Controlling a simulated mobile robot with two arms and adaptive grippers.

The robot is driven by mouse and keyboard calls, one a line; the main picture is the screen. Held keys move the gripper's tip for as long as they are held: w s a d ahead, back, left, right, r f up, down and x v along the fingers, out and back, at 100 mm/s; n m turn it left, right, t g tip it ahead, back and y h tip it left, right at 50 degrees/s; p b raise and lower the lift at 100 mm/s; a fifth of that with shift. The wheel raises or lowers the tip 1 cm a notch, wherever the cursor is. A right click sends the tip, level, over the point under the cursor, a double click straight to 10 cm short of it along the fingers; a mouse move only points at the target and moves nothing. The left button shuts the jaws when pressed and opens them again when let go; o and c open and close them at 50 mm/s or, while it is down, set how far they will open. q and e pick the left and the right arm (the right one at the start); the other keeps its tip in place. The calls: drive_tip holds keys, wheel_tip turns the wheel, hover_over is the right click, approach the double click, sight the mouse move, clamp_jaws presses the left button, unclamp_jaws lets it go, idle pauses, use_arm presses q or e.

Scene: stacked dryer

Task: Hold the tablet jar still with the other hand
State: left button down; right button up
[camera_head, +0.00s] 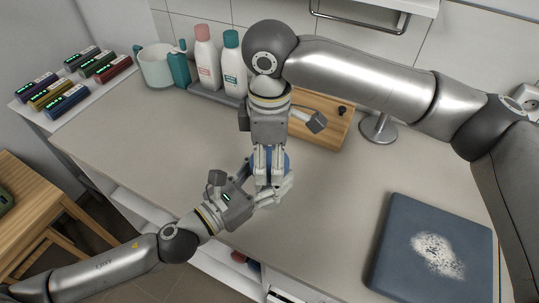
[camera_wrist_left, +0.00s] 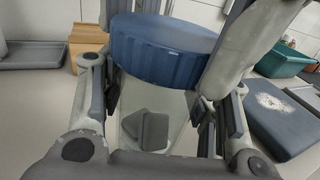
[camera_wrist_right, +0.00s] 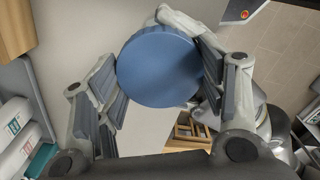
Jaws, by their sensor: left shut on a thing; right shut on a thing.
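The tablet jar has a wide blue ribbed lid (camera_wrist_left: 165,42) and a clear body (camera_wrist_left: 150,105) with grey tablets inside. In the head view, only bits of the blue lid (camera_head: 286,162) show behind my grippers. My left gripper (camera_head: 272,191) comes in low from the left and is shut around the jar's body. My right gripper (camera_head: 268,178) points down from above and is shut on the lid; its fingers flank the lid in the left wrist view. The right wrist view shows the round lid top (camera_wrist_right: 160,68) between the fingers. The jar looks upright.
A wooden board (camera_head: 325,125) lies behind the jar. Two bottles (camera_head: 206,57) (camera_head: 231,65) and a pale jug (camera_head: 156,66) stand at the back left. A dark blue slab with a white patch (camera_head: 400,250) lies right. Counter between is clear.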

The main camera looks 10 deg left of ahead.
drive_tip(key=o, duration=1.2)
drive_tip(key=shift+r, duration=0.15)
wheel_tip(320, 180, up, 12)
drive_tip(key=shift+f, duration=0.15)
